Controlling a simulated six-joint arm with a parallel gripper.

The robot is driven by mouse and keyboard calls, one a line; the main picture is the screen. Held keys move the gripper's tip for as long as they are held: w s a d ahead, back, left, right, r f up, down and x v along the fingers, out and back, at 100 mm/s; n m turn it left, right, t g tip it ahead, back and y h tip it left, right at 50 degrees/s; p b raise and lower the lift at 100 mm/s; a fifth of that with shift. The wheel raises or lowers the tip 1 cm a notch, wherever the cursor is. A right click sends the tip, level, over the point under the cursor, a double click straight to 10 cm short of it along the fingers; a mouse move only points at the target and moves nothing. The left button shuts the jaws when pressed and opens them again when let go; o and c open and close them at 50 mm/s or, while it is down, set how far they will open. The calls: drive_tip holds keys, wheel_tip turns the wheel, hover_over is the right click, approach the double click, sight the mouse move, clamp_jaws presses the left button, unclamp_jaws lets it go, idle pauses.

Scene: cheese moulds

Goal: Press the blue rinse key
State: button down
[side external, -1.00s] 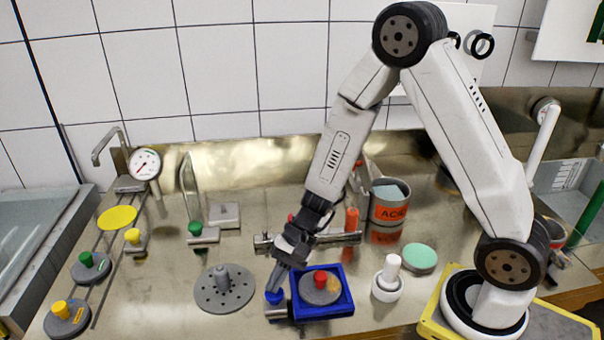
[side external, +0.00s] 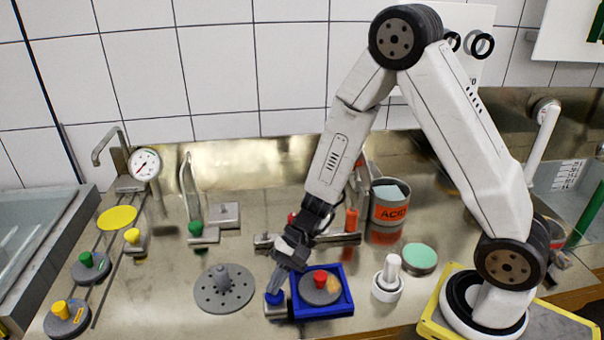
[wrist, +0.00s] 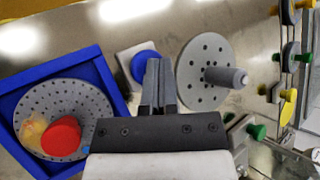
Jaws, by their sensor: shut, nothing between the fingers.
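The blue rinse key (side external: 275,298) is a round blue button on a small metal block at the front of the bench. It also shows in the wrist view (wrist: 142,66), partly hidden behind my fingers. My gripper (side external: 273,288) is shut and empty, pointing down with its fingertips at the top of the blue key. In the wrist view my closed fingers (wrist: 158,72) overlap the key's right side. I cannot tell whether the tips touch it or how far it is pressed.
A blue tray (side external: 349,306) with a red-knobbed perforated disc stands just right of the key. A grey perforated disc with a post (side external: 224,294) is on its left. A metal bar (side external: 340,239) lies behind. A white plunger (side external: 388,284) stands farther right.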

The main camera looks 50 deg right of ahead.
idle(0.3)
drive_tip(key=shift+r, duration=0.65)
drive_tip(key=shift+r, duration=3)
